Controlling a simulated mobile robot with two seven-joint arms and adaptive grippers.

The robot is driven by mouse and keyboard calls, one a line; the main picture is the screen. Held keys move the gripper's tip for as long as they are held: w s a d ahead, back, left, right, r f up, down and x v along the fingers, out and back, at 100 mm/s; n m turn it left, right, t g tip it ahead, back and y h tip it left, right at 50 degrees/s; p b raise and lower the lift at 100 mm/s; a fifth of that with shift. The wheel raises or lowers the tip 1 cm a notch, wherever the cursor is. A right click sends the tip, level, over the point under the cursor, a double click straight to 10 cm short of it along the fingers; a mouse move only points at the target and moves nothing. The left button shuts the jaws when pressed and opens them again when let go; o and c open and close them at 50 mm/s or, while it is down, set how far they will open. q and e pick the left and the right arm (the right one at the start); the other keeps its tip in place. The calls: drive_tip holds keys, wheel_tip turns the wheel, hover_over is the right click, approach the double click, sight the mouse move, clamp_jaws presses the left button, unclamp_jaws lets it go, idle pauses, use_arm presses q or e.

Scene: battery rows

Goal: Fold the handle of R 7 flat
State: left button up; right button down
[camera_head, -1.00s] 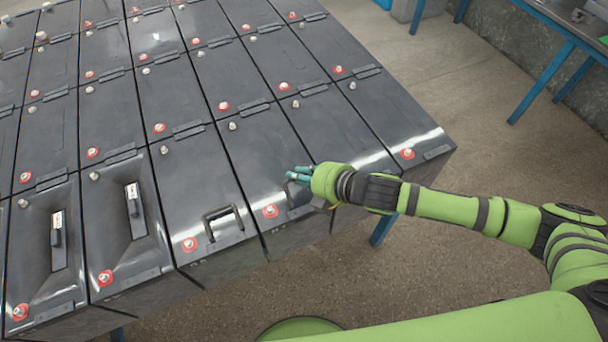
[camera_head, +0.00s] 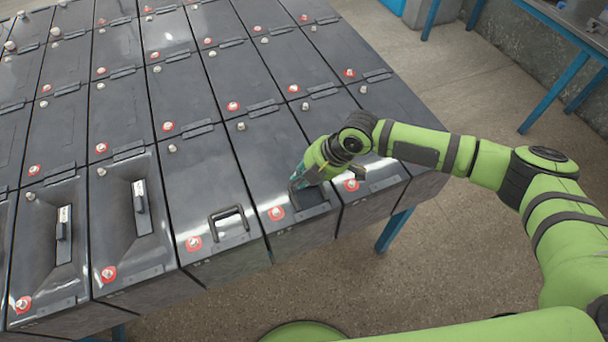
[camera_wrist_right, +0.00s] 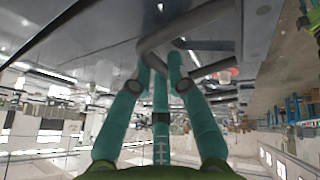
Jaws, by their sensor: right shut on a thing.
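My right gripper (camera_head: 299,177) is over the front part of a front-row battery (camera_head: 262,150), just right of its red-ringed terminal (camera_head: 276,213). Its teal fingers point down and left beside a dark square patch (camera_head: 312,198) on the top. In the right wrist view the fingers (camera_wrist_right: 160,75) are closed around a grey bar handle (camera_wrist_right: 205,20), close to the battery top. In the head view the gripper hides most of this handle, so its exact tilt cannot be told. No R 7 label is readable. My left gripper is not in view.
The battery to the left has a raised black handle (camera_head: 228,222). Two batteries further left have recessed grips (camera_head: 142,205). Several closely set rows reach back. The floor (camera_head: 450,240) in front and to the right is open; a blue-legged table (camera_head: 560,85) stands at the upper right.

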idle(0.4)
drive_tip(key=c, duration=1.2)
unclamp_jaws()
